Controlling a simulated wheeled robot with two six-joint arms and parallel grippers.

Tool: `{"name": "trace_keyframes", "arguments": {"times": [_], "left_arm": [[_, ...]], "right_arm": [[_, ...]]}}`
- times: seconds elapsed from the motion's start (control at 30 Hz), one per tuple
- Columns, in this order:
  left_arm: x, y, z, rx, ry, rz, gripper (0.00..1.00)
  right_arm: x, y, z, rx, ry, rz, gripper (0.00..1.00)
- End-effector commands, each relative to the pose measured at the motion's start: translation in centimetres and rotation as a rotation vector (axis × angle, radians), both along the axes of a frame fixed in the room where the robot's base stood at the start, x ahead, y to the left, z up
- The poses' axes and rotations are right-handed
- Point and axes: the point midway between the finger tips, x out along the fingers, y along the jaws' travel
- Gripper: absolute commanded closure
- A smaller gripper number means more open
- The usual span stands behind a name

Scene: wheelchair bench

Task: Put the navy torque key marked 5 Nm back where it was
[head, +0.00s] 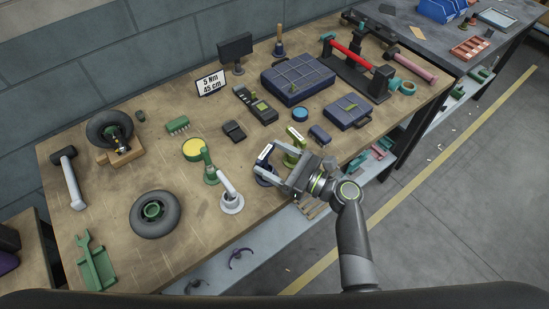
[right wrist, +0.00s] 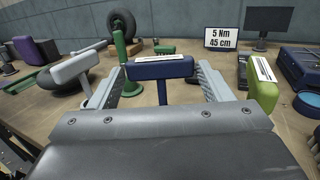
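The navy torque key (head: 265,154) stands upright near the bench's front edge, with a white label on its crossbar. In the right wrist view the navy key (right wrist: 160,69) is straight ahead, its crossbar and stem between my two fingers. My right gripper (head: 271,165) is open around it, with a gap visible on each side. A white-grey key (head: 229,187) and a green key (head: 208,163) stand to its left; a lime key (head: 295,146) stands to its right. The navy key's foot is partly hidden by the gripper. My left gripper is in neither view.
A sign reading 5 Nm, 45 cm (head: 211,83) stands behind. A yellow-topped round item (head: 194,149), a dark pouch (head: 234,130) and navy cases (head: 297,77) lie on the bench (head: 180,265). A wheel (head: 155,214) lies at front left. A shelf is below the front edge.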

Motion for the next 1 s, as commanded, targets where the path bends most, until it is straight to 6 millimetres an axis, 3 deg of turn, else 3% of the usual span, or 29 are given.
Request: {"name": "trace_keyframes", "arguments": {"times": [0.1, 0.47, 1.0], "left_arm": [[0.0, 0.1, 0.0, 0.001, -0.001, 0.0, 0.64], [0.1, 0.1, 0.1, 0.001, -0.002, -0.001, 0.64], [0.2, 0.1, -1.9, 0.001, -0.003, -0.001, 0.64]], "right_arm": [[0.0, 0.0, 0.0, -0.001, 0.001, 0.0, 0.12], [-0.1, -0.3, 0.1, -0.002, 0.0, -0.001, 0.12], [-5.4, -8.9, -0.7, -0.006, 0.0, 0.0, 0.12]]}}
